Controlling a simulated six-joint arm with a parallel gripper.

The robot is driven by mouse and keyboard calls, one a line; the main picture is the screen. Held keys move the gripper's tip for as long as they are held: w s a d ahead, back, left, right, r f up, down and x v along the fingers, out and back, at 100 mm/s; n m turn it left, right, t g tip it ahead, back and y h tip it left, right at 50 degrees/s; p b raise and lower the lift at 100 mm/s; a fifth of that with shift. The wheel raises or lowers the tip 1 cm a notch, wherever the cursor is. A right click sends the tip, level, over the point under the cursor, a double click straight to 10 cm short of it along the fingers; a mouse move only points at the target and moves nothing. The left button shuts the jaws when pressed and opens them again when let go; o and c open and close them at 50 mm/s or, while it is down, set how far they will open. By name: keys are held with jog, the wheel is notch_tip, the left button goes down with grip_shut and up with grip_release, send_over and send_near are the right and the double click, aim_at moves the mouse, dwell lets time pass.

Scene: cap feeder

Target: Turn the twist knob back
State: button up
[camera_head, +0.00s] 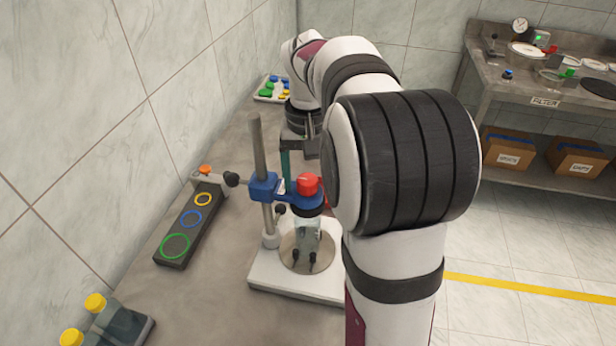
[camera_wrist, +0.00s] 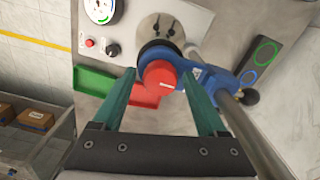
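A small black knob (camera_wrist: 113,50) sits on a grey panel beside a red button, at the upper left of the wrist view. It looks like the twist knob; I cannot make out its setting. I cannot find it in the head view, where my arm covers much of the scene. My gripper (camera_wrist: 157,76) is open, its two teal fingers apart. A red cap (camera_wrist: 158,78) appears between the fingertips with gaps on both sides. In the head view the red cap (camera_head: 307,184) sits over the bottle in the blue clamp, and my gripper is partly hidden behind my arm.
The blue clamp (camera_head: 264,187) and its metal post (camera_head: 259,150) stand close to my gripper. A round gauge (camera_wrist: 101,9) and red button (camera_wrist: 88,43) share the panel. A green tray (camera_wrist: 92,82) and red tray (camera_wrist: 146,98) lie nearby. A ringed block (camera_head: 190,222) stands left.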

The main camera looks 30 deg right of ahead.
aim_at(307, 180)
jog(key=shift+o, duration=1.2)
jog(key=shift+r, duration=0.15)
jog(key=shift+r, duration=3.4)
jog(key=s+a+f, duration=0.3)
jog(key=s+a, duration=0.3)
jog(key=s, duration=0.1)
jog(key=s+a+f+y, duration=0.1)
jog(key=s+a+f, duration=0.3)
jog(key=s+a, duration=0.2)
jog(key=s+a+f+n, duration=0.1)
jog(key=s+a+f, duration=0.2)
jog(key=s+a, duration=0.3)
jog(key=s, duration=0.4)
jog(key=shift+s+a+f+y, duration=0.2)
jog(key=shift+f+y, duration=0.1)
jog(key=shift+y, duration=0.1)
